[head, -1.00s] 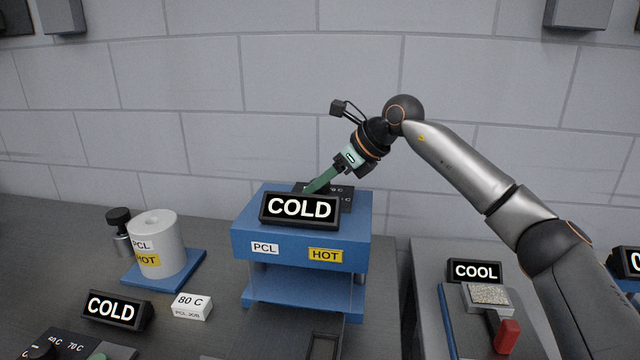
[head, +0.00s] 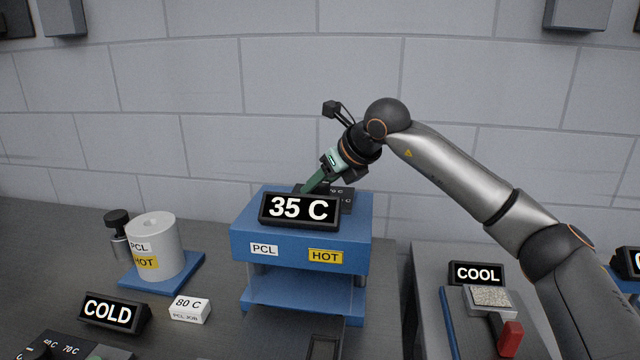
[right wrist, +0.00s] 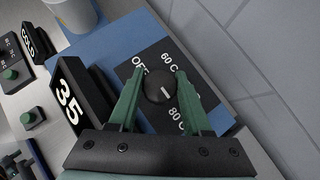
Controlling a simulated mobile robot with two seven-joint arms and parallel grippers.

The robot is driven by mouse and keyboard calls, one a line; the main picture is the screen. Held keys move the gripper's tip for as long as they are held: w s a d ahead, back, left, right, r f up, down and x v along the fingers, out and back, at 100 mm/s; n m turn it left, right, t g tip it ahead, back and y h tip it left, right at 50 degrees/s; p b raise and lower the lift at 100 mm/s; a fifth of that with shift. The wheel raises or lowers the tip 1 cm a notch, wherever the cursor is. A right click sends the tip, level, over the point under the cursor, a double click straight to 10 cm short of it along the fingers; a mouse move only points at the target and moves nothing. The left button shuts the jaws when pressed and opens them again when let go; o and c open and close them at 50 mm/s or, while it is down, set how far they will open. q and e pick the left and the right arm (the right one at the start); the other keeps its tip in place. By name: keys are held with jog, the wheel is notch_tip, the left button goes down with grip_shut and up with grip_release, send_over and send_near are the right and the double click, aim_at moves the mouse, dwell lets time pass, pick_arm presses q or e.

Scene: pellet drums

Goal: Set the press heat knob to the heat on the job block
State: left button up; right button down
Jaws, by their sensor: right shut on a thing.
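The blue press (head: 300,245) carries a black display (head: 300,209) reading 35 C, and PCL and HOT labels on its front. Behind the display is a dark dial plate, marked OFF, 60 C and 80 C in the right wrist view. The round black heat knob (right wrist: 158,88) sits on that plate. Its white mark slants to the lower right, toward the 80 C side; its exact setting is unclear. My right gripper (head: 308,189) has its green fingers shut on the knob. The white job block (head: 189,309) reads 80 C, PCL JOB. My left gripper is out of view.
A white drum (head: 155,247) stands on a blue base left of the press. A display reading COLD (head: 114,310) and a control plate (head: 65,347) are at lower left. A COOL display (head: 477,273) and a red-handled tool (head: 509,337) are on the right table.

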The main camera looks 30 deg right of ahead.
jog(key=shift+c, duration=1.7)
grip_release()
jog(key=v, duration=1.2)
jog(key=shift+s+r+b, duration=0.15)
jog(key=shift+r+b, duration=0.1)
jog(key=shift+b, duration=0.2)
